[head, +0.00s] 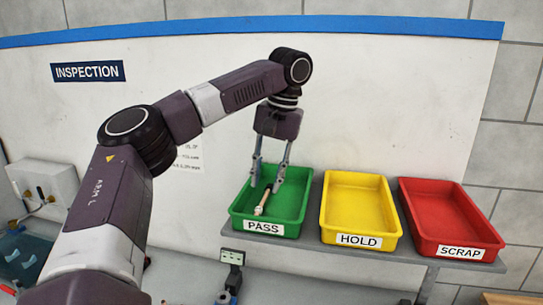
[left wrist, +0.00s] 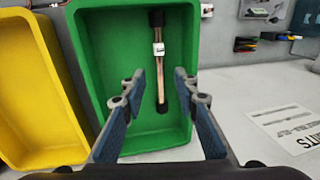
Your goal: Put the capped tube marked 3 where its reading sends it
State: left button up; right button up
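A copper tube (head: 262,203) with black caps at its ends lies in the green PASS tray (head: 238,211). In the left wrist view the tube (left wrist: 157,75) shows a white label whose mark I cannot read for sure. My left gripper (head: 266,182) points down over the green tray. Its fingers are spread apart with nothing between them, and in the left wrist view the gripper (left wrist: 160,92) shows the tube beyond the gap, apart from both fingers. My right gripper is not in view.
The yellow HOLD tray (head: 358,206) and red SCRAP tray (head: 450,215) stand empty to the right on the same grey shelf (head: 310,242). A white wall panel with an INSPECTION sign (head: 87,72) stands behind. A white box (head: 45,184) and teal tray (head: 18,258) are at far left.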

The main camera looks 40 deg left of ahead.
pick_arm(q)
notch_tip(320, 180, up, 6)
jog(key=d, duration=0.1)
jog(key=shift+w+r, duration=0.15)
jog(key=shift+w, duration=0.15)
dwell(0.6)
